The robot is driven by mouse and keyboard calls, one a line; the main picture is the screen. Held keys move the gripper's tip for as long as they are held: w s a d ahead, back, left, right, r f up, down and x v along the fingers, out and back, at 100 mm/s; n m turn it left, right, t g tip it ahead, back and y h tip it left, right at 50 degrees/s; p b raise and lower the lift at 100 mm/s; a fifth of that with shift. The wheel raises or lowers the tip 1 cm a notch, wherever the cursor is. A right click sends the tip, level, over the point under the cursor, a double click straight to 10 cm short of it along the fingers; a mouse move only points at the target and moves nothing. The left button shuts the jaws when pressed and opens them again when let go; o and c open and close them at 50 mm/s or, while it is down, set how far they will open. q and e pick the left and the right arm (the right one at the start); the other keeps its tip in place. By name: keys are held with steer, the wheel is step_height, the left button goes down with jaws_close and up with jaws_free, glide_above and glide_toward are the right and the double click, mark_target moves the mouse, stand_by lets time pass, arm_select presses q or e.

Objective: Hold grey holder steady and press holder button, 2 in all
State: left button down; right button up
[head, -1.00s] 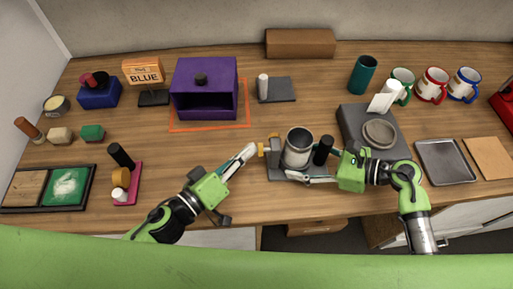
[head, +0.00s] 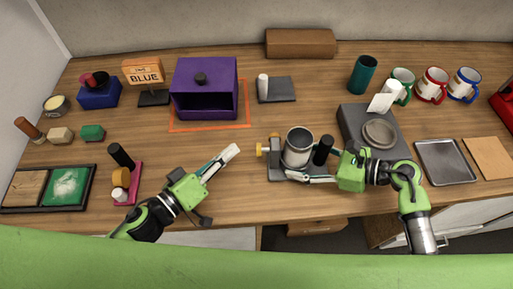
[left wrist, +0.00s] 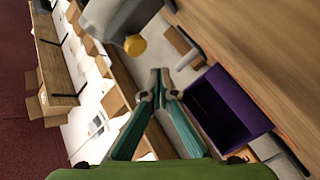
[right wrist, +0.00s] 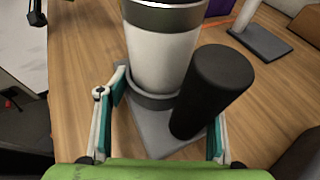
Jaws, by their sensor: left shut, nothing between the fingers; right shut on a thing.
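The grey holder (head: 287,174) stands on the wooden table with a grey-white cup (head: 298,147) in it and a black upright handle (head: 323,150) beside the cup. The cup (right wrist: 160,60) and handle (right wrist: 213,90) also show in the right wrist view. A yellow button (head: 261,149) sticks out of the holder's left side; it also shows in the left wrist view (left wrist: 135,45). My right gripper (right wrist: 160,120) is shut on the holder, its fingers on either side of it. My left gripper (head: 230,153) is shut and empty, a short gap left of the button.
A purple box (head: 206,92) stands behind my left gripper. A pink stand (head: 128,183) with a black-topped tool is to the left. A dark grey block (head: 355,122) with a round dish (head: 379,133) stands close to the right of the holder.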

mark_target(259, 149)
arm_select(q)
steer(key=shift+s+a, duration=0.1)
steer(key=shift+a, duration=0.95)
stand_by(1.1)
steer(key=a, duration=0.3)
steer(key=shift+s+f, duration=0.1)
steer(key=shift+s, duration=0.05)
steer(key=shift+a, duration=0.45)
steer(key=shift+d, duration=0.1)
steer(key=shift+w+d, duration=0.15)
steer(key=shift+d, duration=1.3)
steer(key=shift+w+d, duration=0.15)
steer(key=shift+d, duration=1.3)
steer(key=shift+w+d, duration=0.15)
steer(key=shift+d, duration=1.3)
steer(key=shift+d, duration=0.4)
